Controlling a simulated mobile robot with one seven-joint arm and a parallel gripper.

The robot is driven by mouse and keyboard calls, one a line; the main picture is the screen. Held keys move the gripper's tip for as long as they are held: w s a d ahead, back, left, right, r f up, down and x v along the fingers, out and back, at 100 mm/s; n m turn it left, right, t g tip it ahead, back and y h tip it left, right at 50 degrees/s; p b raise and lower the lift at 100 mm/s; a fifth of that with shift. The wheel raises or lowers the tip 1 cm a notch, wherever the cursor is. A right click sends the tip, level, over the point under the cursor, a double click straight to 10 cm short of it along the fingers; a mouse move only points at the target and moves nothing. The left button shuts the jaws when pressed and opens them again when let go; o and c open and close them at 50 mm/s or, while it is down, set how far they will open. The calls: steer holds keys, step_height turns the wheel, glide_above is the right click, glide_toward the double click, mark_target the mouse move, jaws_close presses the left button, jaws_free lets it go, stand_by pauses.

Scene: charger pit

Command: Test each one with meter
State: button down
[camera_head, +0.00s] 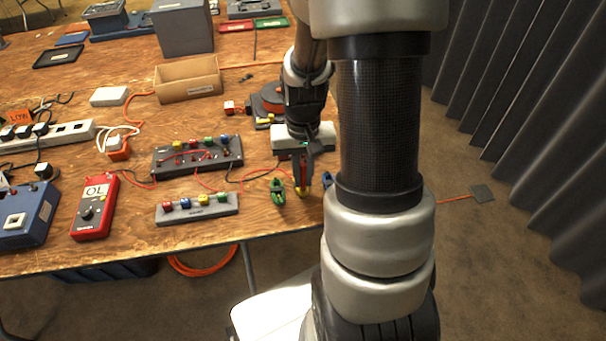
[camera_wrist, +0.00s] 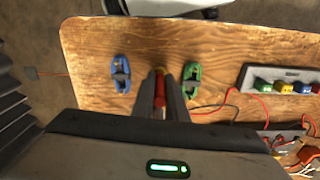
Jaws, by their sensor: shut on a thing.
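My gripper (camera_head: 303,180) is at the table's front edge, shut on a red-and-yellow item; the item (camera_wrist: 160,92) shows as a narrow red piece between the fingers in the wrist view, and its exact kind is unclear. A green clamp (camera_head: 277,192) lies just left of my gripper and a blue clamp (camera_head: 326,180) just right. The red meter (camera_head: 94,208) lies further left, its display reading "OL". A grey strip (camera_head: 170,216) holds red, blue, yellow and green pieces. Behind it, a dark board (camera_head: 163,165) carries more coloured pieces and wires.
An open cardboard box (camera_head: 188,90) and a grey box (camera_head: 183,28) stand further back. A blue unit (camera_head: 27,215) and a white power strip (camera_head: 70,132) are at left. Red and black leads cross the table near my gripper. Dark curtains hang at right.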

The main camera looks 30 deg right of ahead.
mark_target(303, 164)
steer(key=shift+f, duration=0.3)
stand_by(0.4)
steer(key=c, duration=1.4)
jaws_free()
steer(key=shift+o, duration=0.2)
steer(key=shift+r, duration=0.15)
steer(key=shift+r+p, duration=2.85)
steer(key=shift+r, duration=0.8)
